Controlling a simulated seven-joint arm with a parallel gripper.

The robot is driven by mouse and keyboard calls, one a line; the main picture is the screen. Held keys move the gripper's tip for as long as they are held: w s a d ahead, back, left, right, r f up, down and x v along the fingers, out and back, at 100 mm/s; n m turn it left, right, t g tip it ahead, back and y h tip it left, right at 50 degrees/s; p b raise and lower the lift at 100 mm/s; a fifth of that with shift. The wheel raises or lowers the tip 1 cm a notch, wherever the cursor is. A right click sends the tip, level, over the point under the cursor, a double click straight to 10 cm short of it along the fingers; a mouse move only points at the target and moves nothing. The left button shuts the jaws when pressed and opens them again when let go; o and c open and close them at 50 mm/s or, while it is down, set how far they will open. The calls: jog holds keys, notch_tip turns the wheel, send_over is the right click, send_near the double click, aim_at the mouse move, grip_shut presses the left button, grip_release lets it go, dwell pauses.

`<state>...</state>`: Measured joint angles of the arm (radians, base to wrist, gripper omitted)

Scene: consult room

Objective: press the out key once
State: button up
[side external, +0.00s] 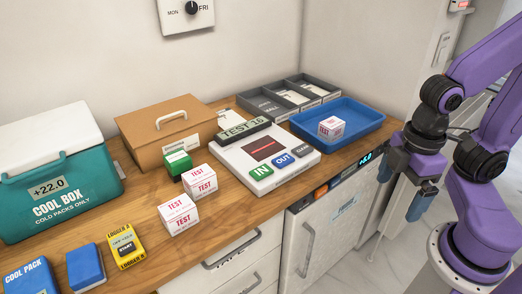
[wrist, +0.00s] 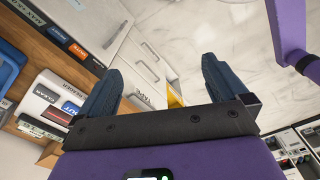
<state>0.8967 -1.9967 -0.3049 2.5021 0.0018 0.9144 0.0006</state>
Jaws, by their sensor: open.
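The white key device (side external: 235,158) lies on the wooden counter with a dark screen bearing a red line. Its blue OUT key (side external: 283,160) sits between the green IN key (side external: 261,172) and the grey CLEAR key (side external: 303,150). The OUT key also shows at the left of the wrist view (wrist: 70,108). My gripper (side external: 402,186) is open, off to the right of the device and beyond the counter's front edge, touching no key. Its two dark blue fingers are apart in the wrist view (wrist: 158,78), with floor and cabinet fronts behind them.
A blue tray (side external: 365,118) holding a TEST box (side external: 331,127) stands right of the device. TEST boxes (side external: 199,181), a brown case (side external: 145,146), a yellow logger (side external: 123,245) and a teal cool box (side external: 75,200) are left. A sign reading TEST 10 (side external: 244,129) stands behind the screen.

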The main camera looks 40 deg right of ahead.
dwell(0.3)
grip_shut()
dwell(1.6)
